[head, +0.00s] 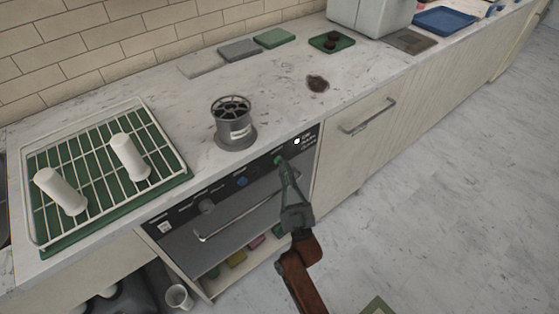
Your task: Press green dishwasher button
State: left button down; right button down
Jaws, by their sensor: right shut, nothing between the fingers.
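The dishwasher (215,242) is built in under the counter, with a dark control strip along its top edge. The strip has a grey knob (206,206), a blue button (242,182), and a green button (279,160) further right. My right gripper (283,169) is shut and empty, with its fingertips at the green button and partly covering it. I cannot tell whether the tips touch or press it. My left gripper is not in view.
A dishwasher handle (245,213) sticks out below the strip. A drawer handle (368,118) is to the right. The floor (440,180) at right is clear.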

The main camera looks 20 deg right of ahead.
jog(key=shift+w+a, duration=0.15)
jog(key=shift+w, duration=0.25)
jog(key=shift+s, duration=0.1)
dwell(0.5)
jog(key=shift+s+d+p, duration=0.3)
jog(key=shift+s+p, duration=0.2)
jog(key=shift+s, duration=0.25)
jog(key=s, duration=0.1)
jog(key=s+d+p, duration=0.1)
jog(key=s, duration=0.1)
jog(key=s+p, duration=0.1)
jog(key=shift+s+d, duration=0.35)
dwell(0.6)
